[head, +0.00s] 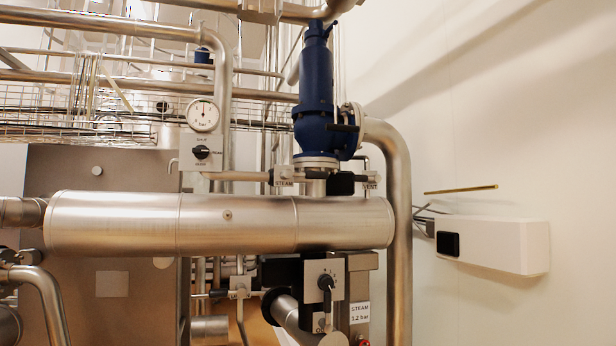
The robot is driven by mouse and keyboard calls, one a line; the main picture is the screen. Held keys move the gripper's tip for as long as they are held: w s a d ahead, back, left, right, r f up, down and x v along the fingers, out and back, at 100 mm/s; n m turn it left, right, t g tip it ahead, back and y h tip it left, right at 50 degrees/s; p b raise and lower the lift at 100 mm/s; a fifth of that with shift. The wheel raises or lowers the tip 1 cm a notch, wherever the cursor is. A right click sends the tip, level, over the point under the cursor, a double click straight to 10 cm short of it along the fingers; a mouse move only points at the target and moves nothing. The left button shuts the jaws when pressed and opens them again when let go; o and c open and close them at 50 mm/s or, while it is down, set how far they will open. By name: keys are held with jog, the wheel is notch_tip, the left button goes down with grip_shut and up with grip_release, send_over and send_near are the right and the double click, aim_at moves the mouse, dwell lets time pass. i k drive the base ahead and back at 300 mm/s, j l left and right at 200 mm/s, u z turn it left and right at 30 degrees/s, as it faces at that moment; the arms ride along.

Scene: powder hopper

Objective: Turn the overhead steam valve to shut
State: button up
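A small white plate marked STEAM (285,183) is fixed on the pipework under the blue valve body, with a small dark handle part close to it at its left. A plate marked VENT (371,184) is to its right, with a black block (341,184) between the two. I cannot tell from here how the steam handle is set. The tall blue valve body (314,95) stands upright above these plates. My gripper is not in view.
A thick steel pipe (120,221) crosses below the plates. A vertical pipe (400,240) stands at the right. A gauge (203,115) and white wall box (500,245) flank the valve.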

aim_at(287, 175)
jog(key=i+l, duration=0.2)
jog(key=i, duration=0.25)
jog(key=i+l, duration=0.2)
jog(key=i, duration=0.2)
jog(key=i+l, duration=0.2)
jog(key=i, duration=0.25)
jog(key=i+l, duration=0.2)
jog(key=i, duration=0.25)
